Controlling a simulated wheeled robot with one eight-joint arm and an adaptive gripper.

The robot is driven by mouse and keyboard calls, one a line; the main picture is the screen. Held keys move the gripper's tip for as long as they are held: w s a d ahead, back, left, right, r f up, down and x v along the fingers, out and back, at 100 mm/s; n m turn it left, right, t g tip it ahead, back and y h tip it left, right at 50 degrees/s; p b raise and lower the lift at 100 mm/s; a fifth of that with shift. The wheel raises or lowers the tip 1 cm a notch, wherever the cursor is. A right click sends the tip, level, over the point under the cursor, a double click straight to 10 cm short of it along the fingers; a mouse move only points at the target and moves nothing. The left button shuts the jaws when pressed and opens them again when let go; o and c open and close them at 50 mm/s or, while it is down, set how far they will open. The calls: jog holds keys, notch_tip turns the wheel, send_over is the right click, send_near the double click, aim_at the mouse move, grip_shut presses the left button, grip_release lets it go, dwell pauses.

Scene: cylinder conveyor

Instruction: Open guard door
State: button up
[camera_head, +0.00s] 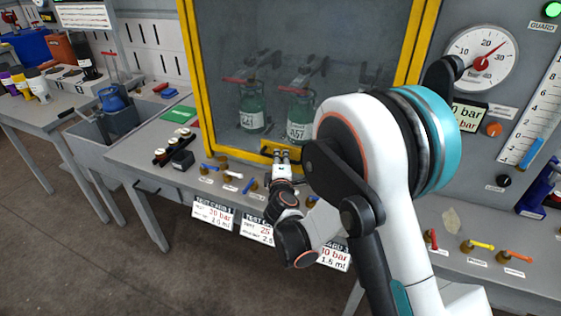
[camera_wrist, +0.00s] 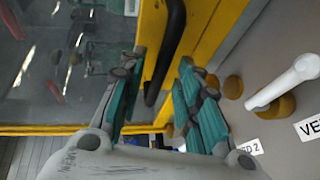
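The guard door is a grey see-through panel in a yellow frame (camera_head: 198,85). It looks closed, with green cylinders (camera_head: 251,113) behind it. My gripper (camera_head: 281,153) is at the door's lower yellow edge. In the wrist view, my gripper's two teal fingers (camera_wrist: 162,88) are apart, with a black bar handle (camera_wrist: 173,40) reaching into the gap between them. The fingers seem clear of the handle, but contact at its far side is hard to tell. My arm hides the door's lower right part in the head view.
Coloured valve levers line the bench front, including a white lever (camera_wrist: 285,83) close beside my right finger in the wrist view. A pressure gauge (camera_head: 481,59) is on the right panel. A grey bin (camera_head: 107,122) and side table (camera_head: 52,103) are at left.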

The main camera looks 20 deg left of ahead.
jog(key=shift+x, duration=1.1)
grip_shut()
jog(key=shift+r, duration=0.25)
notch_tip(320, 180, up, 53)
jog(key=p, duration=2.6)
jog(key=shift+f, duration=0.1)
